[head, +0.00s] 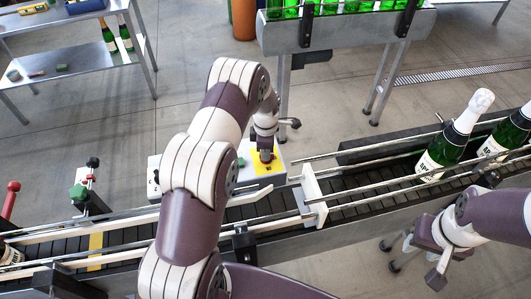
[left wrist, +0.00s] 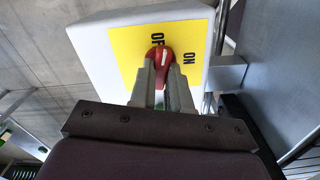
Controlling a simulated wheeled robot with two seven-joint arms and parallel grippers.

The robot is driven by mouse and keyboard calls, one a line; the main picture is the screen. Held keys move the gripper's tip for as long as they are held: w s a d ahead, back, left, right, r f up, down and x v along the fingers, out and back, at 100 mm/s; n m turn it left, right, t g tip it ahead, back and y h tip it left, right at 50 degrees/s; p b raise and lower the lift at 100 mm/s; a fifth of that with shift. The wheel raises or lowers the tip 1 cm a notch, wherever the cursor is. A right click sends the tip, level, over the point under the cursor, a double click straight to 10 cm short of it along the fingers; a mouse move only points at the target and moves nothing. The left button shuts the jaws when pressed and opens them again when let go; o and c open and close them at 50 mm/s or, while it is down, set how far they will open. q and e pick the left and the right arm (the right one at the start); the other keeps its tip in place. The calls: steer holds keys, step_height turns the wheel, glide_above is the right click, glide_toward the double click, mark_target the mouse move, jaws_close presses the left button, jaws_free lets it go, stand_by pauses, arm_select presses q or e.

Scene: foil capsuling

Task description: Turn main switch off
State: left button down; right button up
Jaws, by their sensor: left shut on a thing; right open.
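The main switch is a red knob (left wrist: 165,55) with a white mark, on a yellow plate (left wrist: 125,50) lettered ON and OFF, the OFF partly covered. In the left wrist view the white mark points up the picture, between the two words; its exact setting is hard to tell. My left gripper (left wrist: 164,66) is shut on the knob, one finger on each side. In the head view my left gripper (head: 265,154) reaches down onto the yellow plate (head: 267,169) and hides the knob. My right gripper (head: 424,260) is open and empty at the lower right.
The switch box (head: 246,149) stands behind the conveyor (head: 345,210) with its rails. Foil-topped green bottles (head: 445,145) stand on the belt at right. A bin of green bottles (head: 345,30) is at the back, a shelf (head: 85,60) at upper left.

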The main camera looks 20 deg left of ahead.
arm_select(q)
steer(key=shift+w+r+n+b, duration=0.15)
steer(key=shift+n+b, duration=0.3)
steer(key=shift+n, duration=1.05)
steer(key=c, duration=1.2)
jaws_free()
steer(key=shift+o, duration=0.6)
steer(key=shift+d, duration=0.1)
step_height(320, 180, up, 13)
steer(key=b, duration=0.2)
steer(key=shift+b, duration=0.3)
